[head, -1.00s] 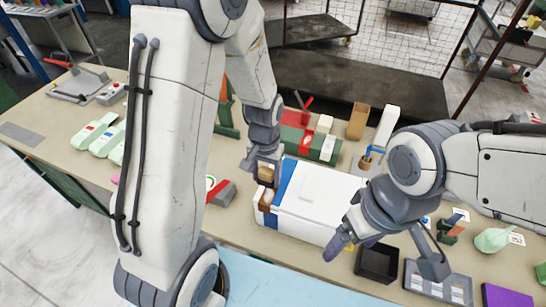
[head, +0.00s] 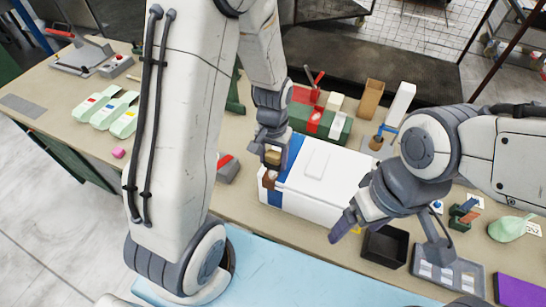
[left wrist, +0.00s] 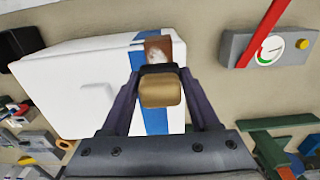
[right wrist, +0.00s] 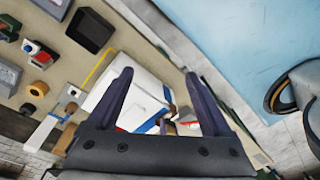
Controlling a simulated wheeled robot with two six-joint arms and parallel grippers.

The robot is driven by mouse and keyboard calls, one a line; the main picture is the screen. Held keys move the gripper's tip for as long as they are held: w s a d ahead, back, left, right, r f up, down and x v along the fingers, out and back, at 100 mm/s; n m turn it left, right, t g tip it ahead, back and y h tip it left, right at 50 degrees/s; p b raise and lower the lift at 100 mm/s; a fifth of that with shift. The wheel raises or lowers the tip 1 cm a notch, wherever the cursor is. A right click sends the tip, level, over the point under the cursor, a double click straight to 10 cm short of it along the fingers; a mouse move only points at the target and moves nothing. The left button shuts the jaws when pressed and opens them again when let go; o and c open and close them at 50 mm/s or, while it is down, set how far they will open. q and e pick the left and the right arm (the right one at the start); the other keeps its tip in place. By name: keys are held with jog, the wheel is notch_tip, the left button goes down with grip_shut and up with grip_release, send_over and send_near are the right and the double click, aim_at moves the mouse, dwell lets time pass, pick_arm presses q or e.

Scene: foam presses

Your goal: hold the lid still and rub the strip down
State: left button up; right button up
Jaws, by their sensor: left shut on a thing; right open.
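A white box with a flat lid (head: 335,167) stands on the bench; it also shows in the left wrist view (left wrist: 75,80). A blue strip (head: 289,167) runs across the lid near its left end and down the side. My left gripper (head: 271,158) is shut on a tan block (left wrist: 161,90), held at the box's left end beside the strip. A brown patch (left wrist: 158,48) shows there, partly behind the block; I cannot tell whether they touch. My right gripper (head: 390,238) is open and empty near the box's front right corner, with the box between its fingers in the right wrist view (right wrist: 158,82).
A black bin (head: 384,247) and a grey tray (head: 450,268) lie close to my right gripper. Behind the box are a green and red block (head: 325,122) and upright tan and white pieces. A grey gauge (left wrist: 268,48) sits left of the box.

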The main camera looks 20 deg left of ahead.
jog(key=shift+w+a, duration=0.1)
jog(key=shift+w, duration=0.05)
jog(key=c, duration=0.7)
jog(key=w, duration=0.2)
jog(key=shift+w+a, duration=0.3)
jog(key=shift+a, duration=0.1)
grip_shut()
jog(key=m+h, duration=0.1)
jog(key=m, duration=0.1)
send_over(355, 169)
jog(key=f, duration=1.1)
jog(key=shift+s+f, duration=0.2)
jog(key=shift+w+f, duration=0.1)
jog(key=shift+f, duration=2.45)
jog(key=shift+f, duration=0.55)
